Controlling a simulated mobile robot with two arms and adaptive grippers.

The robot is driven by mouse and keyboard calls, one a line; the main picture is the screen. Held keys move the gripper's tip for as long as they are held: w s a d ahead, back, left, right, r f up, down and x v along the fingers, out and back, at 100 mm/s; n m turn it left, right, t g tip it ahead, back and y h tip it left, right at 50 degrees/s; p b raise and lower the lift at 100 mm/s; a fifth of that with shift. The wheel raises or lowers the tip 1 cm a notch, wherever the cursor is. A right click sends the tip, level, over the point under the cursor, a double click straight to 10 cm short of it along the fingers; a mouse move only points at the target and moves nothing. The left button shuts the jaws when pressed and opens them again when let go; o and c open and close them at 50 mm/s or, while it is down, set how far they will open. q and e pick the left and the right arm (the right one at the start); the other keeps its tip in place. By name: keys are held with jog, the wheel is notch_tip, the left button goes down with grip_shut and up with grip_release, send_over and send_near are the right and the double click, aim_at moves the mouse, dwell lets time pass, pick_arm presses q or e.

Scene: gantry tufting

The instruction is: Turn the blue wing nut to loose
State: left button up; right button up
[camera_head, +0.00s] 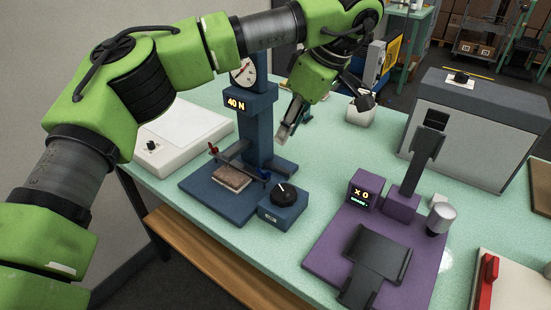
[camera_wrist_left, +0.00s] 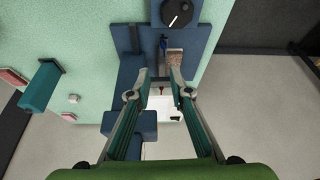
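The blue wing nut (camera_head: 263,176) sits at the right end of a dark clamp bar on the blue test stand (camera_head: 215,205). It also shows in the left wrist view (camera_wrist_left: 163,44), above the fingertips in the picture. A red wing nut (camera_head: 213,149) is at the bar's other end. A brown sample block (camera_head: 232,178) lies under the bar. My left gripper (camera_head: 284,134) is above and behind the stand, pointing down, apart from the nut. In the left wrist view its fingers (camera_wrist_left: 159,79) are open with nothing between them. My right gripper is not in view.
A blue box with a black dial (camera_head: 282,197) stands close to the blue wing nut. The stand's column carries a 40 N display (camera_head: 236,103) and a gauge. A purple device (camera_head: 330,245) is to the right, a white scale (camera_head: 180,130) to the left.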

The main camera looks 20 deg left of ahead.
pick_arm(q)
send_near(265, 171)
jog(key=a+f, duration=0.1)
jog(key=p+x, duration=0.1)
jog(key=x, duration=0.5)
jog(key=shift+w+a+f, duration=0.1)
jog(key=shift+w+f, duration=0.1)
jog(key=shift+f, duration=0.15)
jog(key=shift+w+a+f, duration=0.1)
jog(key=shift+f, duration=0.25)
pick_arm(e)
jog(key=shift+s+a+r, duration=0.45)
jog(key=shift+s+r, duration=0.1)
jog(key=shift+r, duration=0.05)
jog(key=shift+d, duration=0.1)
